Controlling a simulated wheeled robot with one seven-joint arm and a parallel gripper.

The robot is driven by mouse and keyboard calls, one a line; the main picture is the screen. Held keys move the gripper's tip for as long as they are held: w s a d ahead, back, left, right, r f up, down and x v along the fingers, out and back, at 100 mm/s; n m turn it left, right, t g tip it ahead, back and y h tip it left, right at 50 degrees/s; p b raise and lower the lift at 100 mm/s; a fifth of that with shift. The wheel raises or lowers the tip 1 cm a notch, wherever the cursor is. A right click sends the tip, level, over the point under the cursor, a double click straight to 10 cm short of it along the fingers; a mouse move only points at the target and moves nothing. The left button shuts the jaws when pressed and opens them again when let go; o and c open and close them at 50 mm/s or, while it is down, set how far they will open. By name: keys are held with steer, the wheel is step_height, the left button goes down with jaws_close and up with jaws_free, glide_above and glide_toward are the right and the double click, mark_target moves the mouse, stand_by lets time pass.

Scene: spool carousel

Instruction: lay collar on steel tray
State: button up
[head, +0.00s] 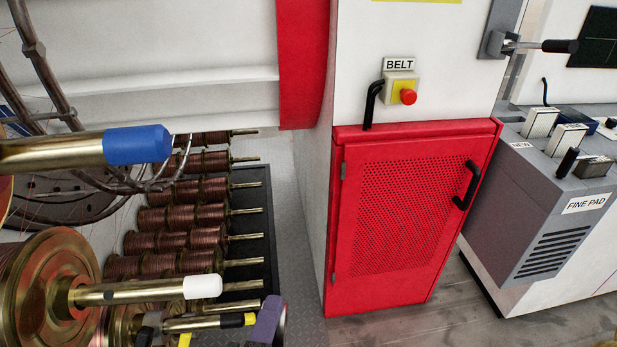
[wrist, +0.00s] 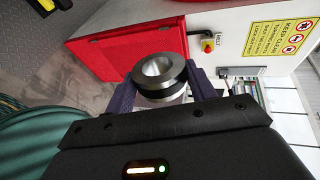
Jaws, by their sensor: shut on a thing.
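In the wrist view the collar (wrist: 160,86), a short ring with a dark outer face and a bright metal bore, sits between the two purple fingers of my gripper (wrist: 161,93). The fingers are shut on it from both sides, and its open bore faces up toward the camera. In the head view a purple piece that looks like a finger of mine shows at the bottom edge, in front of the spool rack; the collar cannot be made out there. I cannot make out a steel tray in either view.
In the head view several copper spools (head: 190,215) stand at left, with rods jutting out, one blue-tipped (head: 137,145) and one white-tipped (head: 203,287). A red cabinet (head: 345,240) stands in the middle. A grey unit (head: 540,205) marked FINE PAD is right. Floor (head: 470,315) is clear between.

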steer(key=shift+w+a+n+y+p, duration=0.3)
steer(key=shift+w+a+n+y, duration=0.2)
steer(key=shift+w+a+y, duration=0.3)
steer(key=shift+w+a+n+y+p, duration=0.25)
steer(key=shift+w+a+n+y, duration=0.3)
steer(key=shift+w, duration=0.45)
